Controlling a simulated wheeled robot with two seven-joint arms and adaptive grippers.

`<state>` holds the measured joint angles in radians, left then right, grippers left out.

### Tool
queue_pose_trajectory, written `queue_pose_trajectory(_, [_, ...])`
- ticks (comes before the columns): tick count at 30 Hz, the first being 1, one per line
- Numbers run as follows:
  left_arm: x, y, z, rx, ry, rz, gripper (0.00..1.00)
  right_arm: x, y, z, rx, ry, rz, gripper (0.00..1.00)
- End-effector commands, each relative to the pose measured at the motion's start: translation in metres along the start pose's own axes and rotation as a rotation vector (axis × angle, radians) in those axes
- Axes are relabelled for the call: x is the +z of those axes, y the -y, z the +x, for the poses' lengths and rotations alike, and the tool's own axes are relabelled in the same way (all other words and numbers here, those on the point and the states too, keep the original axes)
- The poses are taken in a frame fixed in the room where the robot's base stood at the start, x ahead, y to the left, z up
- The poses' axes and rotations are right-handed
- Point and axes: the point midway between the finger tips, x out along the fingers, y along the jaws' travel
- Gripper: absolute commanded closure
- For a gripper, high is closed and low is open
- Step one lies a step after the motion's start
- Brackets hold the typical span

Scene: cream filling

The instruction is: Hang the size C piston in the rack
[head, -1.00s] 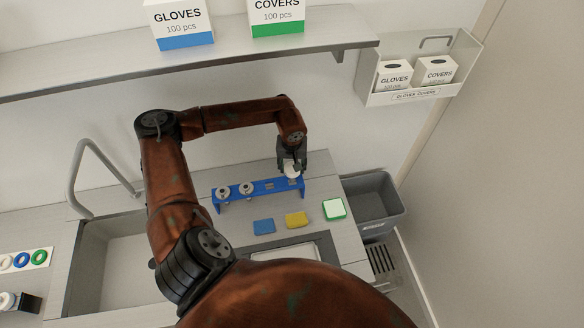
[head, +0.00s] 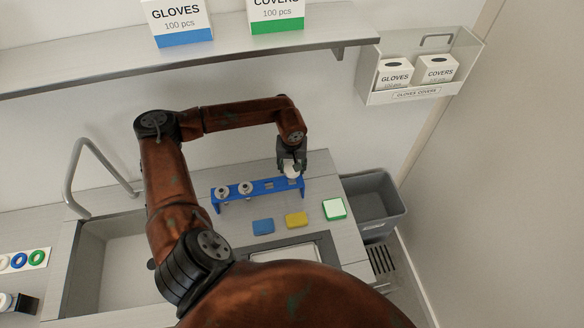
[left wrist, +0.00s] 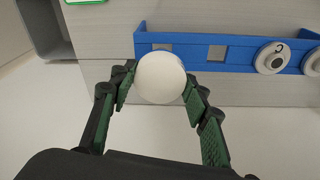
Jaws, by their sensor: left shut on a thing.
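The blue rack (head: 258,188) stands on the counter by the wall. Two pistons hang in its left part, the left one (head: 222,192) and the one beside it (head: 246,188). My left gripper (head: 291,165) is shut on a white round piston (left wrist: 160,78) at the rack's right end. No letter shows on the held piston, and I cannot tell whether it touches the rack. An empty square slot (left wrist: 217,53) shows beside it. My right gripper is not in view.
Blue (head: 263,227), yellow (head: 297,220) and green-edged white (head: 334,209) pieces lie in front of the rack. A grey bin (head: 378,205) is at the counter's right. The sink (head: 110,260) is at left. A shelf (head: 200,65) hangs above.

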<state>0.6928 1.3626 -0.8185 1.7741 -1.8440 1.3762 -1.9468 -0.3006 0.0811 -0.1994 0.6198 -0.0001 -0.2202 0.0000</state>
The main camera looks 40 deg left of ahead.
Motion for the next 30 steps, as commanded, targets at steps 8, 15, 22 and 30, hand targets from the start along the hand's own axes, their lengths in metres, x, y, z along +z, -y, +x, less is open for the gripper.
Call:
queue_pose_trajectory(8, [-0.001,0.0,-0.001,0.001,-0.001,0.0,0.88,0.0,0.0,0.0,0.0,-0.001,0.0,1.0])
queue_pose_trajectory(15, [0.001,0.0,0.006,0.0,-0.001,0.0,0.88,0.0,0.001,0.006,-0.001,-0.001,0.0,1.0])
queue_pose_trajectory(22, [0.002,0.0,0.014,0.0,-0.001,0.0,0.88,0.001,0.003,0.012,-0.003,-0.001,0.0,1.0])
queue_pose_trajectory(30, [0.003,0.0,0.023,0.0,-0.001,0.0,0.88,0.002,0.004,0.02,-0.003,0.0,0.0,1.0])
